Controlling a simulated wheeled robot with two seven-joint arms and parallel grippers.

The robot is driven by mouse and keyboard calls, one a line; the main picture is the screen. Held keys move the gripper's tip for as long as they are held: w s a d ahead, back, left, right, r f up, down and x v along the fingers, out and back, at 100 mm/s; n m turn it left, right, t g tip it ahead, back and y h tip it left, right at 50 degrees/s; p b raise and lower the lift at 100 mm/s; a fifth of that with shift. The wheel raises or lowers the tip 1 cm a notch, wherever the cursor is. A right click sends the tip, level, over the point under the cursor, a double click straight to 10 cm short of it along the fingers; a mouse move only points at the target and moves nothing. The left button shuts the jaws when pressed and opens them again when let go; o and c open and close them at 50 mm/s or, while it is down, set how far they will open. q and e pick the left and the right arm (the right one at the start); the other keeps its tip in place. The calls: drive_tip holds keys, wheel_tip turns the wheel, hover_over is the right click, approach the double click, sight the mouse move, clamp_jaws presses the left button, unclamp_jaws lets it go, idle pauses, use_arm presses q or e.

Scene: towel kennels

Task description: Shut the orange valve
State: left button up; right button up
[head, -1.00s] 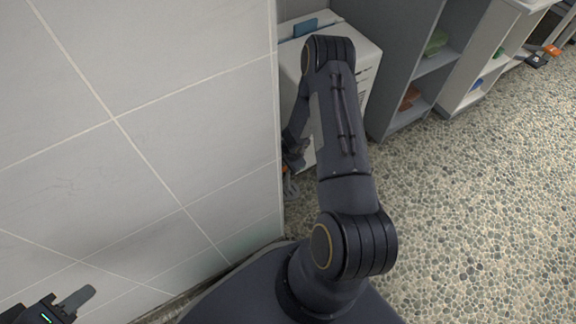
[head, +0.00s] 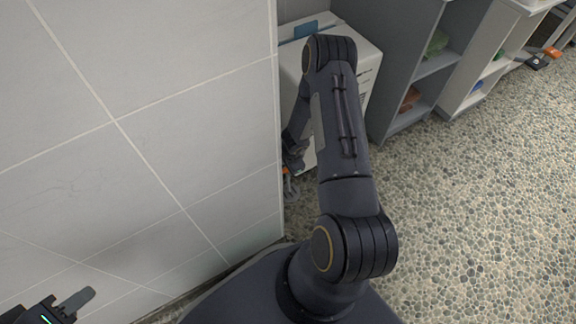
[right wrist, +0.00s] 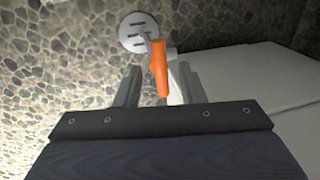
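The orange valve (right wrist: 159,68) shows in the right wrist view as an orange lever on a pale fitting. It stands between the two fingers of my right gripper (right wrist: 158,85), with gaps on both sides, so the gripper looks open around it. In the head view a small bit of the orange valve (head: 285,170) shows beside the wall edge, and my right gripper (head: 291,160) is mostly hidden by my arm. My left gripper (head: 75,302) is at the lower left by the tiled wall; only part of it shows, far from the valve.
A tiled wall (head: 150,130) fills the left. A white appliance (head: 362,62) stands behind my right arm. Grey shelving (head: 400,60) is at the upper right. A round drain cover (right wrist: 138,32) lies in the pebbled floor, which is clear to the right (head: 480,210).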

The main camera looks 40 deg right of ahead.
wheel_tip(320, 180, up, 7)
drive_tip(key=s+p, duration=0.1)
drive_tip(key=p, duration=0.1)
drive_tip(key=shift+s+p, duration=0.15)
drive_tip(key=shift+p, duration=0.25)
drive_tip(key=shift+a+f, duration=0.1)
